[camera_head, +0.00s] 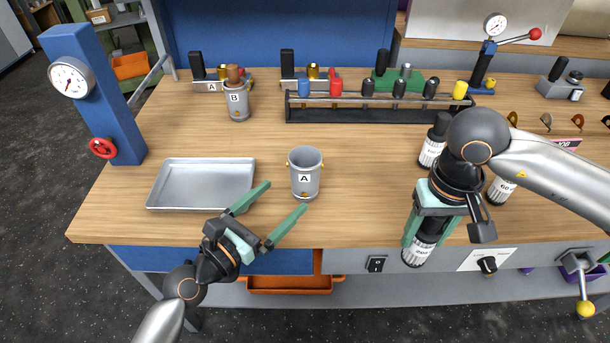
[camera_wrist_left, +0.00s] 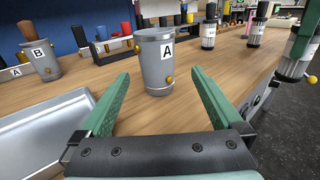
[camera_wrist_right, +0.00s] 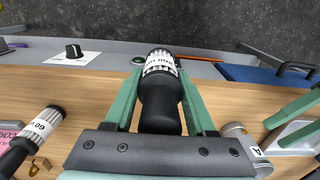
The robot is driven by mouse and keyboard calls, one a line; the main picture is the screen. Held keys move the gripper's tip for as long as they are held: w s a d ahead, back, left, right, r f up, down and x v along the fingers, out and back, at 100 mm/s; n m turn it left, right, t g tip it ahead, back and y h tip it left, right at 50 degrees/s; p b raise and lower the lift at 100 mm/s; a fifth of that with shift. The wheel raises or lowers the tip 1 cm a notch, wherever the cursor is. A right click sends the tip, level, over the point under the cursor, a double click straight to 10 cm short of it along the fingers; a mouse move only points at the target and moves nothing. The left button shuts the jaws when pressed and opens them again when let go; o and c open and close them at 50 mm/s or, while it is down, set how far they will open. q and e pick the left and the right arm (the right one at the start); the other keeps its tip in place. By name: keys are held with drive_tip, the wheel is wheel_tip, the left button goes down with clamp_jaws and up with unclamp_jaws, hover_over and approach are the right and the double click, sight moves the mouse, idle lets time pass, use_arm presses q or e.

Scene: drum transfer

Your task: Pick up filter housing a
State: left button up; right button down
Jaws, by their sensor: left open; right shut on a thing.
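Filter housing A (camera_head: 305,177) is a grey metal cup with an "A" label and small brass knobs, upright on the wooden table; it also shows in the left wrist view (camera_wrist_left: 157,62). My left gripper (camera_head: 285,208) is open and empty, its fingers pointing toward the housing from the front left, apart from it. In the left wrist view the housing stands beyond the open fingertips (camera_wrist_left: 160,75). My right gripper (camera_head: 430,235) is shut on a black-handled tool with a white label (camera_head: 418,250), held at the table's front edge; this tool also shows in the right wrist view (camera_wrist_right: 160,95).
An empty metal tray (camera_head: 200,184) lies left of the housing. Housing B (camera_head: 237,103) stands at the back left. A rack (camera_head: 375,110) with coloured handles is behind. Two more black-handled tools (camera_head: 432,150) (camera_head: 500,188) stand near my right arm. A blue gauge post (camera_head: 95,100) rises at the left.

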sight(298, 183)
use_arm(q)
drive_tip(key=x, duration=0.4)
drive_tip(key=shift+w+d, duration=0.15)
drive_tip(key=shift+a+f+b+x, duration=0.15)
drive_tip(key=shift+b+x, duration=0.1)
drive_tip(key=shift+x, duration=0.6)
drive_tip(key=shift+f+b+x, duration=0.15)
drive_tip(key=shift+b+x, duration=0.05)
drive_tip(key=shift+x, duration=0.7)
drive_tip(key=shift+a+f+b+x, duration=0.15)
drive_tip(key=shift+b+x, duration=0.1)
drive_tip(key=shift+x, duration=0.6)
drive_tip(key=shift+w+d, duration=0.1)
drive_tip(key=shift+c, duration=0.4)
clamp_jaws()
drive_tip(key=shift+r, duration=0.1)
